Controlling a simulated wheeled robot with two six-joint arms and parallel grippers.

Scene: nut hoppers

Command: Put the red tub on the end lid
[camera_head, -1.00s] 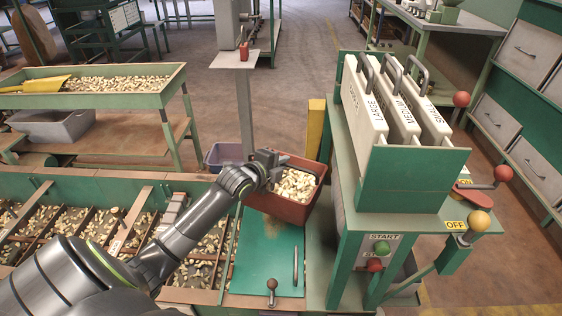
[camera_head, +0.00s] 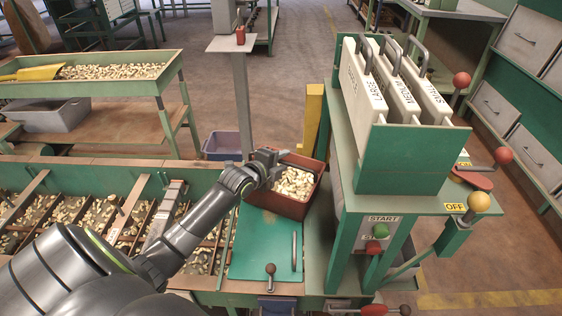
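The red tub (camera_head: 284,207), full of pale nuts, is at the far edge of the green end lid (camera_head: 262,250). Its near wall overlaps the lid's far edge in the picture; I cannot tell whether it rests there or hangs just above. My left gripper (camera_head: 268,160) is at the tub's far left rim and looks shut on it, with the fingertips partly hidden. The lid has an upright bar handle and a dark ball-topped knob at its near side. Its surface in front of the tub is bare. My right gripper is not in view.
A green stand (camera_head: 405,165) with several upright labelled plates and START and OFF controls rises close at the right. Hopper compartments (camera_head: 90,220) with nuts lie left, under my arm. A blue-grey bin (camera_head: 222,146) stands beyond. A yellow post (camera_head: 313,115) is behind the tub.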

